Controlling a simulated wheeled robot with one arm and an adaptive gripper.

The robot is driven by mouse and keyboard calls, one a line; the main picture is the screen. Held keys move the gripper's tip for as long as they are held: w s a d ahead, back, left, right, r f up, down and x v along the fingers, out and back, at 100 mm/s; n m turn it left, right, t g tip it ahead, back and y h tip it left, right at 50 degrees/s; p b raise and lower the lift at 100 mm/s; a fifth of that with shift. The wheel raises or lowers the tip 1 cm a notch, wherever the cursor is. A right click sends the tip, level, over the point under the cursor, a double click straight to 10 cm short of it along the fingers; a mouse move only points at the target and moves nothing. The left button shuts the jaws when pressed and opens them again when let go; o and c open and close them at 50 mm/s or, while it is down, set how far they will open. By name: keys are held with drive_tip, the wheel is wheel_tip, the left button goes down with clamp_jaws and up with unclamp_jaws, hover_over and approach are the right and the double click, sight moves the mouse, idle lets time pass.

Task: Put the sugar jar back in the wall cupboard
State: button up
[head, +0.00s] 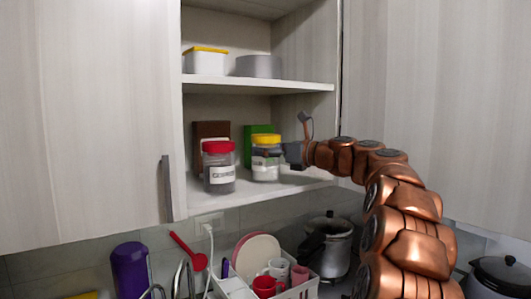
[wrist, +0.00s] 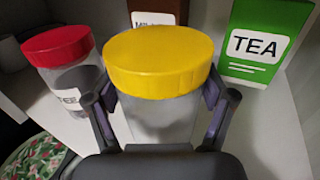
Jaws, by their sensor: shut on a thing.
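The sugar jar, a clear jar with a yellow lid and white contents (head: 265,168), is upright in the open wall cupboard (head: 305,182), at the lower shelf. I cannot tell whether its base touches the shelf. My gripper (head: 291,153) reaches in from the right and is shut on the jar below its lid. In the wrist view the yellow-lidded jar (wrist: 161,115) sits between my two fingers (wrist: 158,104). Its lower part is hidden there by my gripper. No label shows on its visible side.
A red-lidded jar (head: 219,168) stands close on the left. A green TEA box (wrist: 262,45) and a brown box (head: 206,130) stand behind. The upper shelf (head: 260,84) is above. A dish rack (head: 240,292) and pot (head: 329,245) are below.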

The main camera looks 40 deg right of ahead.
drive_tip(key=shift+f, duration=0.3)
drive_tip(key=shift+f, duration=0.1)
drive_tip(key=o, duration=1.6)
drive_tip(key=shift+f, duration=0.1)
drive_tip(key=shift+s+d, duration=0.1)
drive_tip(key=shift+s, duration=0.1)
drive_tip(key=shift+b+v, duration=0.8)
drive_tip(key=shift+v, duration=2.8)
